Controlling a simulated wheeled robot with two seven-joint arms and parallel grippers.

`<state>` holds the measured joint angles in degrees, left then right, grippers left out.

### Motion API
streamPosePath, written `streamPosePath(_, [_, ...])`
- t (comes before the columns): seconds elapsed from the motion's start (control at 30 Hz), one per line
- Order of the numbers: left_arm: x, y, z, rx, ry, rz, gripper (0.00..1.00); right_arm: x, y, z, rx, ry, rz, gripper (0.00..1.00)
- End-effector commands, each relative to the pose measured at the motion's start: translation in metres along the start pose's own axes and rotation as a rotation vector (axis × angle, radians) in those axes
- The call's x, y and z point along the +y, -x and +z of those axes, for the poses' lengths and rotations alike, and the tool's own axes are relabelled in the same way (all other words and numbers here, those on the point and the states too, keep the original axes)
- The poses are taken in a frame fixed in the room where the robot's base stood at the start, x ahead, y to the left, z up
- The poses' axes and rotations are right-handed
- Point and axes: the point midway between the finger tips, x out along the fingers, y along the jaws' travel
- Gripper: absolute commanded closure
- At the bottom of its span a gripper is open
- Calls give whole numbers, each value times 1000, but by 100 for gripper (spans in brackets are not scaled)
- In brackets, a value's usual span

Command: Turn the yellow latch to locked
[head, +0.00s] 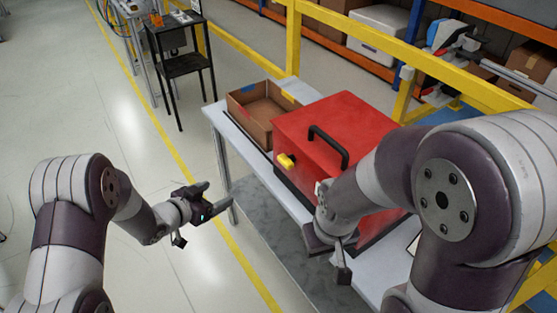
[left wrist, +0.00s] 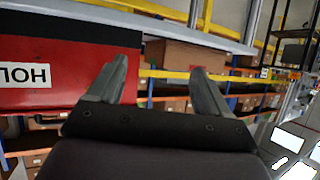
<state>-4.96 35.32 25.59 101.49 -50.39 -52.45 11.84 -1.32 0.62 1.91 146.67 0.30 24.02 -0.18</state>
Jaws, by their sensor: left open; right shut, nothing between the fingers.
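The yellow latch (head: 286,160) sits on the side of a red box (head: 330,115) that faces me, near its left end. It looks like a short stubby knob; I cannot tell its exact turn angle. My left gripper (head: 214,199) is open and empty, left of the table and apart from the latch. Its two fingers also show spread in the left wrist view (left wrist: 160,80), with part of the red box (left wrist: 70,70) to the left; the latch is not visible there. My right gripper (head: 342,274) is shut and empty in front of the box.
The red box stands on a light table (head: 221,120). An open cardboard box (head: 262,104) is just left of it. Yellow rails (head: 380,42) run behind. A black stand (head: 182,68) is further back left. The floor around my left gripper is clear.

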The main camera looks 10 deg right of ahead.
Motion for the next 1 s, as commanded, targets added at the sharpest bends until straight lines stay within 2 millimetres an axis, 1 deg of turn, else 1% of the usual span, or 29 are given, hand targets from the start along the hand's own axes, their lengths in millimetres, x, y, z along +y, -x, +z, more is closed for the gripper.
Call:
streamPosePath(0.03, [14,-7,-15,104,-18,81,21,0,3,0,0,0,0,100])
streamPosePath(0.1, [35,-8,-38,258,-32,208,21,0,3,0,0,0,0,100])
streamPosePath(0.2, [55,0,-59,396,-35,330,21,0,3,0,0,0,0,100])
streamPosePath(0.27, [61,2,-66,433,-35,366,21,0,4,0,0,0,0,100])
streamPosePath(0.37, [68,-5,-73,449,-35,384,21,0,6,0,0,0,0,100])
streamPosePath(0.47, [76,-24,-83,448,-35,384,21,0,9,-1,0,0,0,100])
streamPosePath(0.6, [90,-55,-98,448,-35,382,21,0,13,-2,0,0,0,100])
streamPosePath(0.7, [98,-74,-108,448,-36,380,21,0,15,-2,0,0,0,100])
streamPosePath(0.8, [103,-89,-115,447,-35,379,21,0,17,-2,0,0,0,100])
streamPosePath(0.9, [106,-97,-119,448,-35,377,21,0,17,-2,0,0,0,100])
streamPosePath(1.0, [108,-101,-120,447,-35,377,21,0,18,-2,0,0,0,100])
